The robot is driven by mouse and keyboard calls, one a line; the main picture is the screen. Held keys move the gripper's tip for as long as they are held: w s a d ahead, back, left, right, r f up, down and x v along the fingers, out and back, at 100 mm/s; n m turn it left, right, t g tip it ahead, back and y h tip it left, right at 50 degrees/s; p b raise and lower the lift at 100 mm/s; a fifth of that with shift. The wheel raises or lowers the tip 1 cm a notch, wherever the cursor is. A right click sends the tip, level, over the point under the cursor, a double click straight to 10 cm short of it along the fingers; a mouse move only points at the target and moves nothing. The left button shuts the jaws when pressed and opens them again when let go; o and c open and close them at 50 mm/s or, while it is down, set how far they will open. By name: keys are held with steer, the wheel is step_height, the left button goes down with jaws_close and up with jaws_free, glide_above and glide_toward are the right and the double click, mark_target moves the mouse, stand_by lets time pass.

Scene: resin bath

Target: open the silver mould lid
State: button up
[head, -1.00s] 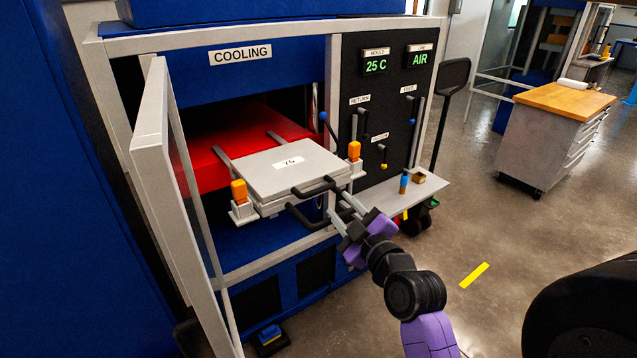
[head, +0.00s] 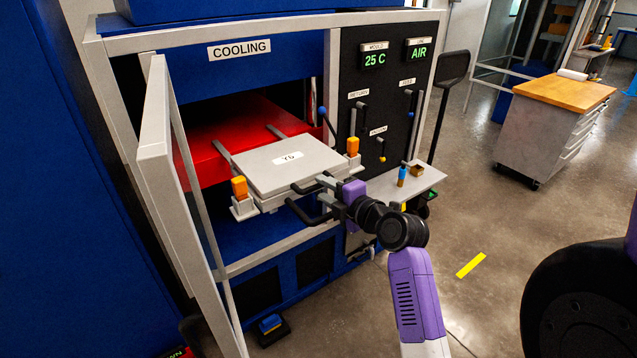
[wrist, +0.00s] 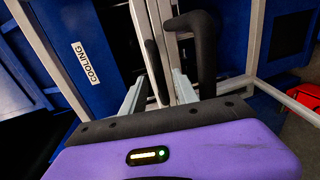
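The silver mould (head: 285,168) sits flat on rails at the front of the cooling bay. Its lid (head: 265,160), labelled Y6, lies closed on the lower half. A black upper handle (head: 303,188) sticks out from the lid's front, above a black lower handle (head: 303,216). My gripper (head: 327,190) is at the right end of the upper handle. In the wrist view its grey fingers (wrist: 156,92) are apart, with the upper handle (wrist: 153,65) appearing between them. The lower handle (wrist: 206,50) is outside the fingers, to the right. Contact with the handle cannot be told.
Orange-topped clamps (head: 239,187) and (head: 352,147) flank the mould. An open framed door (head: 155,150) stands at left. A dark control panel (head: 385,110) is to the right, above a small shelf (head: 420,180) with small items. Floor in front is clear.

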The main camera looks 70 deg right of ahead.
mark_target(320, 187)
steer(key=shift+p+x, duration=0.35)
steer(key=shift+x, duration=1.25)
jaws_close()
